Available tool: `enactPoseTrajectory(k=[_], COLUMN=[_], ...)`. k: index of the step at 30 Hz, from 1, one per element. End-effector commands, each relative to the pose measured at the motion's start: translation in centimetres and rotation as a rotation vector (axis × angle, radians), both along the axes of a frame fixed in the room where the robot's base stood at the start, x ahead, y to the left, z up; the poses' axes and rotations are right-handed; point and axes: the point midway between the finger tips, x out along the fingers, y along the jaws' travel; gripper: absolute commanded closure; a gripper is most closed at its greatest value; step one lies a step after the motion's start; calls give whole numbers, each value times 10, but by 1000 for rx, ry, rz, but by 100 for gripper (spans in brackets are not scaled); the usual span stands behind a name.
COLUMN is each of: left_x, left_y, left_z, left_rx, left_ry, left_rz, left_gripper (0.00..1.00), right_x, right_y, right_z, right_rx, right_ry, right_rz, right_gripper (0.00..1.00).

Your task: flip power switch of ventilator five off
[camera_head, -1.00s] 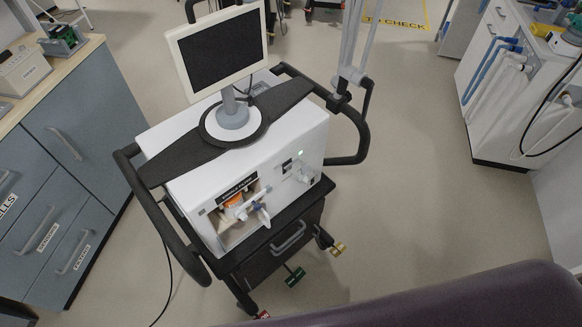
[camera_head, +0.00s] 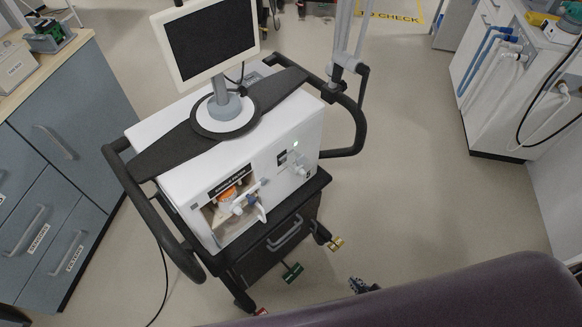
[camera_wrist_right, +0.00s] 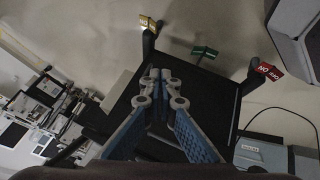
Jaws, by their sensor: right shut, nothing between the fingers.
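A white ventilator (camera_head: 180,180) with a dark screen (camera_head: 212,42) stands on a black cart in the middle of the head view. Its front panel has a lit green light (camera_head: 296,144) and a small dark part (camera_head: 282,158) beside it; I cannot tell whether this is the power switch or how it is set. My left gripper is out of view.
The cart's black handle (camera_head: 352,130) sticks out on the right. Blue-grey drawers (camera_head: 60,160) stand left, and a white cabinet with hoses (camera_head: 500,110) stands right. A purple padded surface (camera_head: 470,295) fills the lower right. Floor between cart and cabinet is clear.

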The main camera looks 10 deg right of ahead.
Motion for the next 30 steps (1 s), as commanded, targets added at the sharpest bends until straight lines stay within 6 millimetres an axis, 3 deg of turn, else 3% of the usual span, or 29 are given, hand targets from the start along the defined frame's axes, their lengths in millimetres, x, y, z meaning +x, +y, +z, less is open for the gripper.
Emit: enactPoseTrajectory(k=[1, 6, 12, 18, 21, 25, 30], left_x=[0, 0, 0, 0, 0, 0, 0], left_y=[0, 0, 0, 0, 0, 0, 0], left_z=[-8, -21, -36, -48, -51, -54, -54], left_rx=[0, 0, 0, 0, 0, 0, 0], left_ry=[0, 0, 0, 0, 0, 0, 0], left_rz=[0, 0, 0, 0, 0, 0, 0], left_gripper=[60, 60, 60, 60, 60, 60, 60], right_x=[24, 90, 136, 148, 145, 142, 140], right_y=[-1, 9, 34, 66, 78, 88, 91], right_z=[16, 89, 189, 279, 310, 333, 341], right_rx=[-29, -147, -310, -462, -517, -558, -574], right_ry=[-85, -367, -706, -1002, -1104, -1182, -1209], right_rz=[62, 271, 495, 661, 712, 746, 758], right_gripper=[100, 100, 100, 100, 100, 100, 100])
